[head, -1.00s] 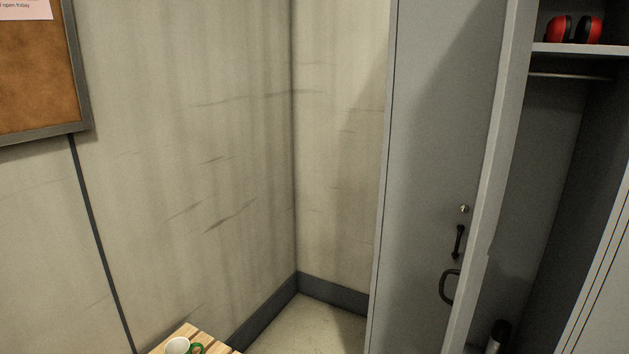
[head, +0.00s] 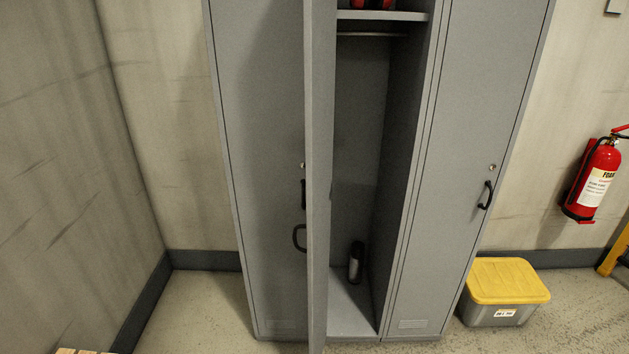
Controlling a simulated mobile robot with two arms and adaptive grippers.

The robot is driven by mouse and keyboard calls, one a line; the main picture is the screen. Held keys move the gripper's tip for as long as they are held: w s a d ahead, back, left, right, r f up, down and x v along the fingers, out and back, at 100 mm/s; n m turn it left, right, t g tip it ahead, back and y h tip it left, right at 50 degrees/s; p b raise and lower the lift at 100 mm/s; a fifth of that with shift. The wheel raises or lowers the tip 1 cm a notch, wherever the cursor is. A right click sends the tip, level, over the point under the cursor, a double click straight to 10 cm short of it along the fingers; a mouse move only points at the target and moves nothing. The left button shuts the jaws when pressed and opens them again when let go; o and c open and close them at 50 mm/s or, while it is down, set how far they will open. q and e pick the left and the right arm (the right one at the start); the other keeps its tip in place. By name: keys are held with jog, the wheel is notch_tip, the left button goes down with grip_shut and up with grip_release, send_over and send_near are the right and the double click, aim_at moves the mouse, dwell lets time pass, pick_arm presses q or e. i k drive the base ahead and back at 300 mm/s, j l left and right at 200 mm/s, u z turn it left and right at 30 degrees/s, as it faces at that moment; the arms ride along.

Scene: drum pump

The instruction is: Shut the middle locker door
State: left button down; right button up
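The middle locker door (head: 319,200) stands wide open, seen nearly edge-on and jutting toward me from the left side of its opening. A dark looped handle (head: 299,238) shows at the left of its edge. The open middle locker (head: 365,130) holds red ear defenders (head: 371,4) on its upper shelf (head: 382,15), cut by the top of the picture. A dark bottle (head: 355,262) with a pale band stands on its floor. Neither of my grippers is in the head view.
The left locker (head: 262,130) and the right locker (head: 462,130) are shut. A grey box with a yellow lid (head: 507,281) sits on the floor to the right. A red fire extinguisher (head: 598,182) hangs on the right wall.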

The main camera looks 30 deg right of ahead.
aim_at(320, 17)
jog(key=i+z, duration=0.15)
jog(key=z, duration=0.35)
jog(key=i+j+z, duration=0.1)
jog(key=z, duration=0.35)
jog(key=j+z, duration=0.25)
jog(key=z, duration=0.25)
jog(key=i+j+z, duration=0.1)
jog(key=j, duration=0.25)
jog(key=i+j+z, duration=0.1)
jog(key=j, duration=0.3)
jog(key=i+j+z, duration=0.15)
jog(key=j, duration=0.25)
jog(key=i+j+z, duration=0.1)
jog(key=j, duration=0.3)
jog(key=i, duration=0.4)
